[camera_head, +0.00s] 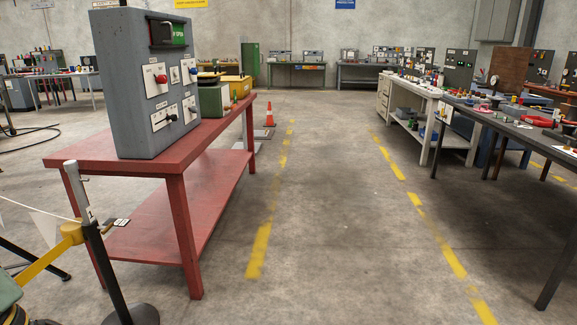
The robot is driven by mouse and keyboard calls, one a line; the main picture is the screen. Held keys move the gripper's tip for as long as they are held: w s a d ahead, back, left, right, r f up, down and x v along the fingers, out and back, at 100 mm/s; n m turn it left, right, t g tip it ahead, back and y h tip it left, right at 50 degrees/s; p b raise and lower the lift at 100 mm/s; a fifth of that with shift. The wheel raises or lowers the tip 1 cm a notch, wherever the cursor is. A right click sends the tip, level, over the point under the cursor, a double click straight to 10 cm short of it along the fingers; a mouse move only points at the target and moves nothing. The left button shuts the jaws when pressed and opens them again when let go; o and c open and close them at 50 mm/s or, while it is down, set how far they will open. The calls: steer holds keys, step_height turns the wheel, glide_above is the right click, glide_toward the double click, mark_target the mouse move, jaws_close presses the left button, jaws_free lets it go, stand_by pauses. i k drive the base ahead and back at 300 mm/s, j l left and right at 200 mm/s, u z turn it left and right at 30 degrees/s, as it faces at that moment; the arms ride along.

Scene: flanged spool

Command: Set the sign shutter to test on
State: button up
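A grey upright control box (118,85) stands on a red table at the left. Near the top of its front face is a dark framed sign shutter (160,33) with a green portion showing on its right side. The lettering on the green is too small to read surely. Below it are several white plates with controls, among them a red knob (161,78) and a black knob (172,118). My gripper is not in view.
The red table (150,150) has a low shelf. A black post (105,270) with a yellow belt stands before its left end. A concrete aisle with yellow dashed lines lies open in the middle. Cluttered benches (510,125) line the right; an orange cone (269,115) stands farther back.

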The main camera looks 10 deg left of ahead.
mark_target(161, 31)
steer(key=i+l+u, duration=0.1)
steer(key=i, duration=1.4)
